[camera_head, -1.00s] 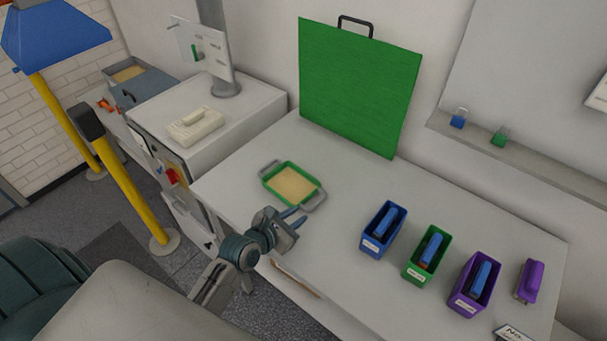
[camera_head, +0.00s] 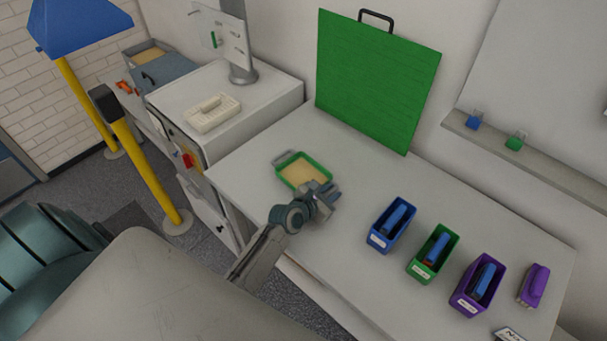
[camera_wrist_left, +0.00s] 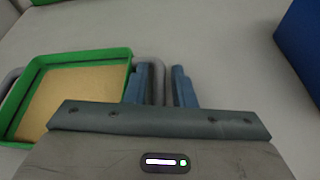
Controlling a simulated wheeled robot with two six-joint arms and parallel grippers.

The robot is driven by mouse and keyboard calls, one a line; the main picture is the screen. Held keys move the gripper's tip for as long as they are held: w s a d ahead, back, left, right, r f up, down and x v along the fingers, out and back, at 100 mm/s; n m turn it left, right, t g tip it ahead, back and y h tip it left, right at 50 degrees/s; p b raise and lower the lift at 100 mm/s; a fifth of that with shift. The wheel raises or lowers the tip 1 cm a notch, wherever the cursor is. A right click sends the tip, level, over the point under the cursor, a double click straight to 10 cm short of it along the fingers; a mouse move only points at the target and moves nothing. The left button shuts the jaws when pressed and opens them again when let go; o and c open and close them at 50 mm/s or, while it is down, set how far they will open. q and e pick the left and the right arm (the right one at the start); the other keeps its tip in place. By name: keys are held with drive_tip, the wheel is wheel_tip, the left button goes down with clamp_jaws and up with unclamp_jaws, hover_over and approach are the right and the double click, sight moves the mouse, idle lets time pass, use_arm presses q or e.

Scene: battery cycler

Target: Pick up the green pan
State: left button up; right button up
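The green pan (camera_head: 292,167) is a shallow green tray with a tan inside and grey loop handles, lying on the light grey table. It also shows at the left of the left wrist view (camera_wrist_left: 100,56). My left gripper (camera_head: 333,190) is at the pan's near-right handle and hides most of it in the head view. In the left wrist view its blue fingers (camera_wrist_left: 160,85) are apart, and the grey handle (camera_wrist_left: 158,72) shows between them, closer to the left finger. I cannot tell whether they touch it. My right gripper is not in view.
Blue (camera_head: 391,224), green (camera_head: 433,254) and purple (camera_head: 476,286) bins stand to the right on the table, with a purple object (camera_head: 532,286) beyond them. A large green panel (camera_head: 375,82) leans at the back wall. The table between pan and panel is clear.

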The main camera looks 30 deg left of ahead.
use_arm(q)
drive_tip(key=shift+w+f, duration=0.15)
drive_tip(key=shift+w, duration=0.1)
clamp_jaws()
